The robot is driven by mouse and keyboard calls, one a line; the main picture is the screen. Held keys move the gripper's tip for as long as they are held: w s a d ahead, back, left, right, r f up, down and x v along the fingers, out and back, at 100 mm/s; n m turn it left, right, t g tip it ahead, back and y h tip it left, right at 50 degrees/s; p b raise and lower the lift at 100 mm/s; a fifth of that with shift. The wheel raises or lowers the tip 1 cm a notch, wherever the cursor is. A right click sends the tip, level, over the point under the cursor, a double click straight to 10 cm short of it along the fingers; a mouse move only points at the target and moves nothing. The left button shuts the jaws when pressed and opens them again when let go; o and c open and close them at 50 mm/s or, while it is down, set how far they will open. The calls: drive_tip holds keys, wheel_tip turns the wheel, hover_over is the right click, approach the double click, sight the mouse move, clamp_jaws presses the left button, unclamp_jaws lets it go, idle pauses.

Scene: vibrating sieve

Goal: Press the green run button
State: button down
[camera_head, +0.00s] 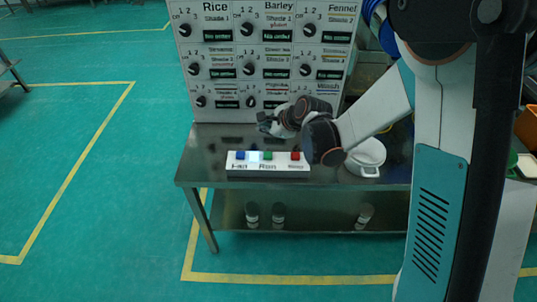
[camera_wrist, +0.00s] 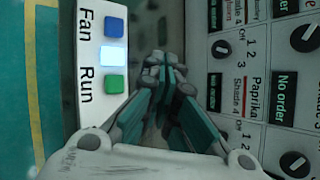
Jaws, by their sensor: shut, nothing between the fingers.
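The green run button (camera_head: 268,155) is on a white control box (camera_head: 268,167) near the front edge of the metal table, above the word "Run". In the wrist view the green button (camera_wrist: 114,83) is left of my fingers. A blue button (camera_head: 240,155) sits above "Fan", a lit white square (camera_head: 254,156) lies between blue and green, and a red button (camera_head: 295,156) is at the right end. My gripper (camera_head: 264,122) is behind the box, apart from the button. Its fingertips (camera_wrist: 158,62) are together and hold nothing. The red button is outside the wrist view.
A dial panel (camera_head: 264,56) with labels such as "Rice" and "Barley" stands behind my gripper. A white round container (camera_head: 366,158) is on the table (camera_head: 207,165) right of the box. The table's left part is clear. Several jars stand on the lower shelf.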

sight(266, 156)
drive_tip(key=shift+f, duration=0.15)
wheel_tip(266, 156, down, 9)
drive_tip(key=b, duration=0.6)
drive_tip(key=shift+r, duration=0.2)
idle(1.1)
drive_tip(key=shift+f+b, duration=0.4)
drive_tip(key=shift+b, duration=0.05)
drive_tip(key=shift+f+b, duration=0.45)
idle(0.6)
drive_tip(key=shift+r, duration=0.1)
drive_tip(key=shift+r+p, duration=0.55)
drive_tip(key=shift+r, duration=0.3)
drive_tip(key=shift+r+p, duration=1.6)
drive_tip(key=shift+r, duration=0.9)
